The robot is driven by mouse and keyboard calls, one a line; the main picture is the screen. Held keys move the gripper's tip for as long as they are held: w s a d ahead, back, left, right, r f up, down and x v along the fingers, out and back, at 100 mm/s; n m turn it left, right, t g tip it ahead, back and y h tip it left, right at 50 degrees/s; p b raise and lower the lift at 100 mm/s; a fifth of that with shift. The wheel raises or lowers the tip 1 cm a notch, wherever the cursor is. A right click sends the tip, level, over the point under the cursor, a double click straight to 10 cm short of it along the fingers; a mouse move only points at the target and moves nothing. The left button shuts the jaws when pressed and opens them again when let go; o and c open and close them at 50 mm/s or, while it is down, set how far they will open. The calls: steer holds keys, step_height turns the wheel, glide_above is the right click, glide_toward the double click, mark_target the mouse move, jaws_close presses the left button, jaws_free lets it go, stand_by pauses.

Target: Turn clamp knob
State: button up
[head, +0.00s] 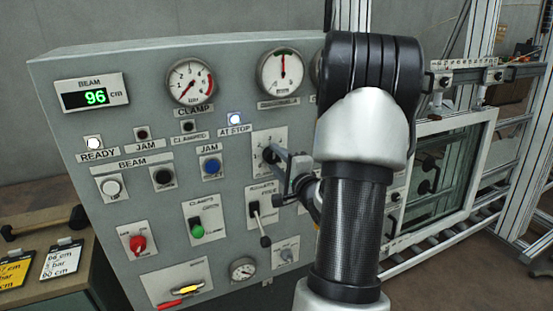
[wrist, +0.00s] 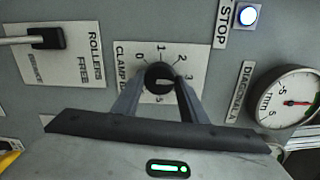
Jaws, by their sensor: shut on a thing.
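The clamp knob (wrist: 158,74) is a small round black knob on a white dial plate (wrist: 126,60) with numbers around it and a partly hidden "CLAMP" label. My gripper (wrist: 160,85) has one finger on each side of the knob and is shut on it. In the head view my gripper (head: 271,155) reaches the dial plate (head: 262,137) from the right, and the knob is largely hidden behind the fingers. The knob's exact pointer setting is hard to read.
The grey panel carries a lit "AT STOP" lamp (head: 235,118), a beam display (head: 92,95) reading 96 cm and a clamp gauge (head: 190,82). A rollers lever (head: 258,222) sits just below my gripper. A framed window (head: 450,170) stands at right.

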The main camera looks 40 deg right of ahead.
steer(key=shift+r, duration=0.15)
steer(key=o, duration=1)
steer(key=shift+o, duration=0.2)
steer(key=f+b+v, duration=0.1)
steer(key=b+v, duration=1.1)
steer(key=v, duration=0.5)
steer(key=shift+s+r, duration=0.2)
steer(key=shift+r, duration=0.15)
